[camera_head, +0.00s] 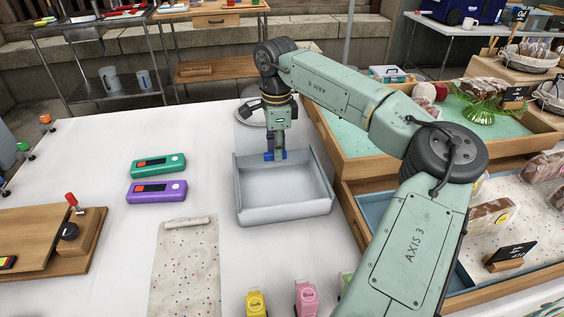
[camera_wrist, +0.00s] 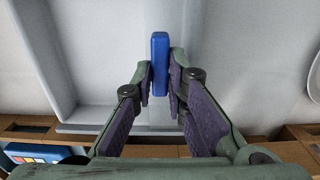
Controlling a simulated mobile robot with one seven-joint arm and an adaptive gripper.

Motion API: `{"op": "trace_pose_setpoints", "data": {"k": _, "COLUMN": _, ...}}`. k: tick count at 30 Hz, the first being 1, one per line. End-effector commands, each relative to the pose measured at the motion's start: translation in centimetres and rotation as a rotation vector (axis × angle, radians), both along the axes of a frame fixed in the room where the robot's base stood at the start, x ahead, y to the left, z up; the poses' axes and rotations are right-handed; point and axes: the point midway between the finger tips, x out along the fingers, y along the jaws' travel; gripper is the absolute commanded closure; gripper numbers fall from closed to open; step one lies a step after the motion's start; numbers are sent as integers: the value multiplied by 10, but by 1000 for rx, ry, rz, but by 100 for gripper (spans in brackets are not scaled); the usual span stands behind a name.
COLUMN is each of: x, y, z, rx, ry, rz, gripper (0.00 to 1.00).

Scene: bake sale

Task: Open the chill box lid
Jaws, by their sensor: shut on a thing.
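The chill box (camera_head: 240,207) is a pale grey box on the white table, and its empty inside is visible from above. My gripper (camera_head: 276,155) points down at its far side and is shut on a blue handle (camera_head: 268,156). In the wrist view the blue handle (camera_wrist: 160,60) stands between my two fingers, with pale grey box surfaces around it. My arm and fingers hide part of the far rim, and I cannot tell how the handle joins the lid.
A red-and-green device (camera_head: 158,165) and a purple one (camera_head: 157,191) lie left of the box. A speckled sheet (camera_head: 186,265) lies in front-left. Wooden display trays (camera_head: 345,165) stand close on the right. Small yellow (camera_head: 256,304) and pink (camera_head: 306,300) items stand in front.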

Motion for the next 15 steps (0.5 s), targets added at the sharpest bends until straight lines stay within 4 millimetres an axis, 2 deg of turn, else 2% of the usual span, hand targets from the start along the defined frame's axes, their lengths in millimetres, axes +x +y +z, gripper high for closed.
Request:
{"op": "trace_pose_setpoints", "data": {"k": 3, "x": 17, "y": 4, "z": 2, "rx": 0, "ry": 0, "rz": -1, "gripper": 100}}
{"op": "trace_pose_setpoints", "data": {"k": 6, "x": 25, "y": 5, "z": 1, "rx": 0, "ry": 0, "rz": 0, "gripper": 100}}
{"op": "trace_pose_setpoints", "data": {"k": 15, "x": 29, "y": 6, "z": 0, "rx": 0, "ry": -1, "rz": 1, "gripper": 100}}
